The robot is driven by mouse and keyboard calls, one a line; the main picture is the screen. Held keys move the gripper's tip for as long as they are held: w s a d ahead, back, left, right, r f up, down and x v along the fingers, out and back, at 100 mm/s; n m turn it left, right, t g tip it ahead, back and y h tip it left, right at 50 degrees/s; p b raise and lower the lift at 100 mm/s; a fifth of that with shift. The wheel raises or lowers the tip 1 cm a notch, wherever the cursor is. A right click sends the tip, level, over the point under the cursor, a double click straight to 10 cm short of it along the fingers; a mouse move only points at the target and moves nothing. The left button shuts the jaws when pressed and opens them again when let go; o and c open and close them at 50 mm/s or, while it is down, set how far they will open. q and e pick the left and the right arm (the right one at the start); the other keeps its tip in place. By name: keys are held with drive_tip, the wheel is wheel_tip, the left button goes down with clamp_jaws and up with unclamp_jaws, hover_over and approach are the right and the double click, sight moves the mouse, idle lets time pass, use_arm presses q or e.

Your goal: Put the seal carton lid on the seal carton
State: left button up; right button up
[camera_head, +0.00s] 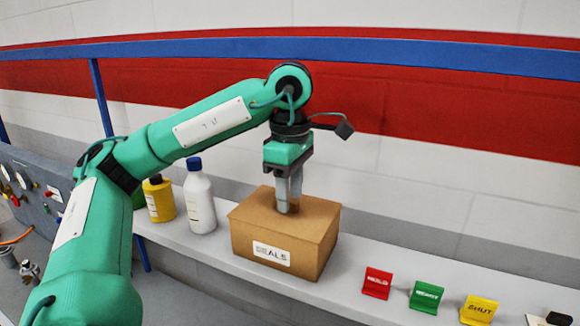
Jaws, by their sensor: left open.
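The brown seal carton (275,250), labelled SEALS, stands upright on the pale shelf. A flat brown surface, apparently the seal carton lid (262,205), covers its top; I see no clear seam between lid and carton. No separate lid shows elsewhere. My left gripper (288,207) points down over the middle of that top. Its jaws are open, with the fingertips at or just above the surface; I cannot tell whether they touch it. My right gripper is not in view.
A white bottle with a blue cap (200,205) and a yellow bottle (159,200) stand left of the carton. Red (377,283), green (426,297) and yellow (478,310) signs stand to its right. A blue rail (430,52) crosses the wall behind.

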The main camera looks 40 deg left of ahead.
use_arm(q)
wheel_tip(320, 180, up, 14)
drive_tip(key=p, duration=0.3)
drive_tip(key=shift+f+p, duration=0.25)
drive_tip(key=shift+p, duration=0.15)
drive_tip(key=shift+f, duration=0.1)
idle(0.8)
